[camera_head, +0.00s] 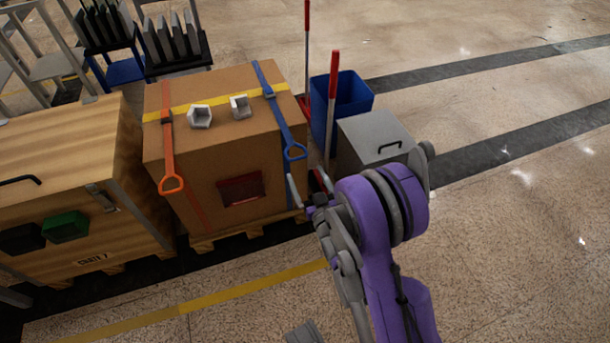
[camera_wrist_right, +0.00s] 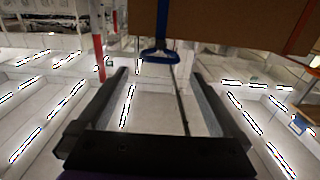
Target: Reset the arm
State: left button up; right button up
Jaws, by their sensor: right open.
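My right gripper (camera_head: 308,188), on a purple and grey arm, is in front of the right front edge of a brown cardboard box (camera_head: 215,160). In the right wrist view its two dark fingers (camera_wrist_right: 160,75) are spread apart with nothing between them. A blue strap (camera_head: 273,105) runs over the box and ends in a blue loop handle (camera_head: 295,153) just above the gripper. The loop handle also shows in the right wrist view (camera_wrist_right: 158,56), beyond the fingertips.
An orange strap (camera_head: 167,140) and two grey corner pieces (camera_head: 200,117) are on the box. A wooden crate (camera_head: 70,170) stands left. A blue bin (camera_head: 345,98), red-handled poles (camera_head: 333,75) and a grey lidded container (camera_head: 375,140) stand right. The floor at far right is clear.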

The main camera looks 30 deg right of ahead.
dwell(0.4)
jog(key=s+a+r+n+g+y, duration=0.1)
jog(key=s+a+g, duration=0.35)
jog(key=s, duration=0.35)
jog(key=s+a+r+n+g+y+p, duration=0.1)
jog(key=s+a+g+y, duration=0.1)
jog(key=s+a+g, duration=0.45)
jog(key=s+a+n+g+y, duration=0.1)
jog(key=s+a+g, duration=0.15)
jog(key=s, duration=0.75)
pick_arm(q)
notch_tip(320, 180, up, 27)
jog(key=w+t+p, duration=0.1)
jog(key=p, duration=2.1)
jog(key=shift+p, duration=0.35)
pick_arm(e)
notch_tip(320, 180, up, 26)
jog(key=w+t, duration=0.1)
jog(key=shift+w, duration=0.2)
pick_arm(q)
jog(key=shift+s, duration=0.1)
pick_arm(e)
jog(key=shift+s+a+t, duration=0.1)
jog(key=shift+t, duration=0.15)
